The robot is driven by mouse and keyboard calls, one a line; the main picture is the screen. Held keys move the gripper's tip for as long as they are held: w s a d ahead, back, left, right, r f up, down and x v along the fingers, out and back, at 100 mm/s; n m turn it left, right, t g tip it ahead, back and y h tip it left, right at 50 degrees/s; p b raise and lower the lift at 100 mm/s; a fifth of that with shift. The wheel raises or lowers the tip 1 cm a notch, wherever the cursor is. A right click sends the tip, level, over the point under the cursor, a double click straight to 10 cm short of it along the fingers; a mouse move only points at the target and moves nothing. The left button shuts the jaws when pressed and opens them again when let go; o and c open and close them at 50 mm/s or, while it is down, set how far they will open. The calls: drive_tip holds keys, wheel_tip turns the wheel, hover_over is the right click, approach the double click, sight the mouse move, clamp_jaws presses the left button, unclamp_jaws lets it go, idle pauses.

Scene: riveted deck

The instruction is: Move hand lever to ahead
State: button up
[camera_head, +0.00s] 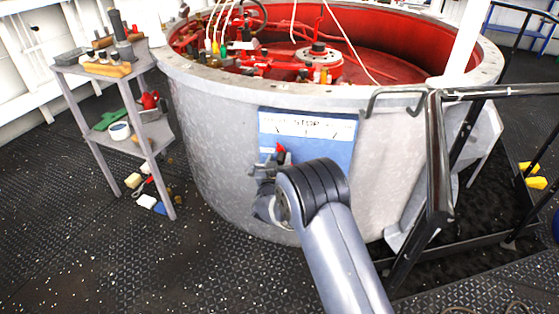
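A blue panel (335,155) with a white scale strip, on which the word STOP reads at the top, is fixed to the side of a large grey round tub. A small red piece (280,151), likely part of the hand lever, shows near the panel's lower left, just above my gripper. My gripper (262,167) is at the panel's lower left edge, close to the red piece. My arm's wrist hides the lower part of the panel and most of the lever. I cannot tell whether the fingers touch the lever or are closed.
The grey tub (215,130) has a red interior holding machinery and bottles. A grey shelf (100,75) with tools stands at the left. A black handrail (437,160) with steps stands close on the right. Dark floor is free at the front left.

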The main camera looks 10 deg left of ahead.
drive_tip(key=shift+d, duration=0.1)
drive_tip(key=s+p, duration=0.1)
drive_tip(key=s, duration=0.9)
drive_tip(key=shift+s+d, duration=0.35)
drive_tip(key=shift+d, duration=0.1)
drive_tip(key=shift+w, duration=0.1)
drive_tip(key=w, duration=0.7)
drive_tip(key=w+b, duration=0.1)
drive_tip(key=w, duration=0.2)
drive_tip(key=shift+w+a, duration=0.15)
drive_tip(key=shift+a, duration=0.15)
drive_tip(key=shift+w+d+r, duration=0.1)
drive_tip(key=shift+w, duration=0.2)
drive_tip(key=shift+d+r+m, duration=0.2)
drive_tip(key=shift+d+m, duration=0.25)
drive_tip(key=shift+m, duration=0.05)
drive_tip(key=shift+s, duration=0.1)
